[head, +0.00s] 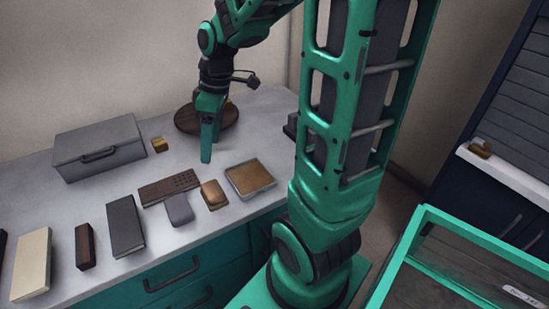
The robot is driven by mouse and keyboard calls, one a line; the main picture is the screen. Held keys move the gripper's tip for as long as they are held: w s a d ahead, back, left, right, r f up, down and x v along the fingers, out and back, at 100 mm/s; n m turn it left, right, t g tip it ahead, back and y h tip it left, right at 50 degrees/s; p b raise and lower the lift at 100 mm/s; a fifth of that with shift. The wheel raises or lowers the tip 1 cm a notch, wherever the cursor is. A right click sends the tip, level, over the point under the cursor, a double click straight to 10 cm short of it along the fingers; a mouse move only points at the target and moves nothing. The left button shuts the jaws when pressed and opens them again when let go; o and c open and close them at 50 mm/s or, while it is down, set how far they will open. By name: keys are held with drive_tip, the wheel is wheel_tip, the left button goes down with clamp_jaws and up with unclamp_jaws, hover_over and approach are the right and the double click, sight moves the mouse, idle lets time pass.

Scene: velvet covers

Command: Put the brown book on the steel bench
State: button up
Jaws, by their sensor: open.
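The brown book (85,246) appears to be the narrow dark-brown block at the front left of the light-grey worktop (105,205), between a cream book and a dark grey book. The worktop, over teal drawers, may be the steel bench; I cannot tell from its surface alone. My gripper (207,150) is open and points down over the back part of the worktop, in front of a round dark wooden board. It is well to the right of and behind the brown book, apart from it. One finger hides the other, and I see nothing held.
A grey handled box (98,150) stands at back left. A cream book (32,264), dark grey book (125,226), brown slab (169,188), grey rounded item (179,209), wooden block (214,194) and square tray (268,187) line the front. A teal-framed bin (470,232) stands right.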

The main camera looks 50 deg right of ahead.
drive_tip(key=s+d+m+h, duration=0.1)
drive_tip(key=s+d+m, duration=0.2)
drive_tip(key=s+m, duration=0.4)
drive_tip(key=s+d+m+g+h, duration=0.1)
drive_tip(key=s+d+m, duration=0.2)
drive_tip(key=s, duration=0.9)
drive_tip(key=m, duration=0.3)
drive_tip(key=shift+r+m, duration=0.35)
drive_tip(key=shift+m, duration=0.05)
